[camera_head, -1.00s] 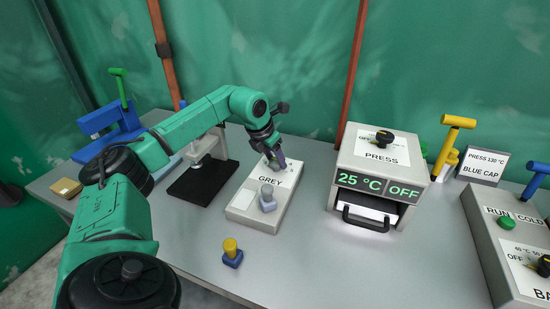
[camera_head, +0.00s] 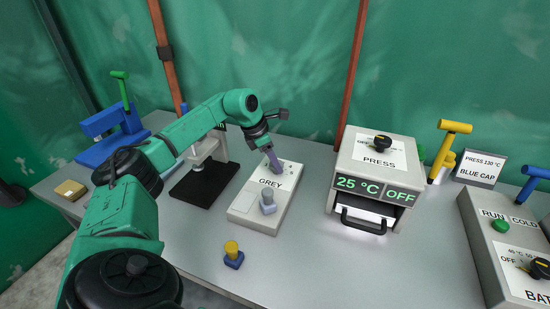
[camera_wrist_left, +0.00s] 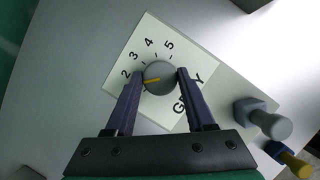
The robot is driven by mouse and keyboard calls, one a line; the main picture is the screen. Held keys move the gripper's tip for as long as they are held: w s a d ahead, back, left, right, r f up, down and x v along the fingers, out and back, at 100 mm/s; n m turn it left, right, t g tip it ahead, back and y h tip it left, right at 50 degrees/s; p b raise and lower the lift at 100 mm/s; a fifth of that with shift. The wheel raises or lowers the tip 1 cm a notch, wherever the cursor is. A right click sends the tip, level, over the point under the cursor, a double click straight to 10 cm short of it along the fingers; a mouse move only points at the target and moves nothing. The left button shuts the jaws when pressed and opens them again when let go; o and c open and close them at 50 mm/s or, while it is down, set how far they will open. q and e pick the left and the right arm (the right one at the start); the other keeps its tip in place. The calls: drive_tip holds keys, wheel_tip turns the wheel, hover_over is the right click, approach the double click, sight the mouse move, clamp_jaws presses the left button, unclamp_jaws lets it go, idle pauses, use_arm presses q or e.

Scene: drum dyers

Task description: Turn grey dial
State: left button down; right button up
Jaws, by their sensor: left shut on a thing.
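The grey dial (camera_wrist_left: 159,78) is a round knob with a yellow pointer on a white scale plate (camera_wrist_left: 195,75) marked GREY. The pointer aims left in the wrist view, toward the low end of the scale near the 2. The lowest mark is hidden by a finger. My left gripper (camera_wrist_left: 161,74) is shut on the dial, one purple finger on each side. In the head view, my left gripper (camera_head: 274,166) points down onto the back of the light grey GREY box (camera_head: 246,213); its fingers hide the dial there. My right gripper is out of view.
A grey peg-like part (camera_head: 268,201) stands on the box's front. A small blue part with a yellow cap (camera_head: 233,255) sits on the table before it. The PRESS machine (camera_head: 375,170) stands to the right, a black-based stand (camera_head: 205,183) to the left.

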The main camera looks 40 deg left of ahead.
use_arm(q)
drive_tip(key=m, duration=0.1)
drive_tip(key=m+h+p, duration=0.1)
drive_tip(key=m, duration=0.1)
drive_tip(key=m+g, duration=0.1)
drive_tip(key=shift+w+a+r+m+p, duration=0.1)
drive_tip(key=shift+w+r+m+p, duration=0.1)
drive_tip(key=shift+r+m+p, duration=0.15)
drive_tip(key=shift+w+f+m+g+h, duration=0.1)
drive_tip(key=shift+m+g+h, duration=0.3)
drive_tip(key=shift+m, duration=0.75)
drive_tip(key=shift+m+g, duration=0.5)
drive_tip(key=shift+m, duration=0.9)
drive_tip(key=shift+a, duration=0.1)
drive_tip(key=shift+c, duration=1.3)
unclamp_jaws()
drive_tip(key=shift+f, duration=0.1)
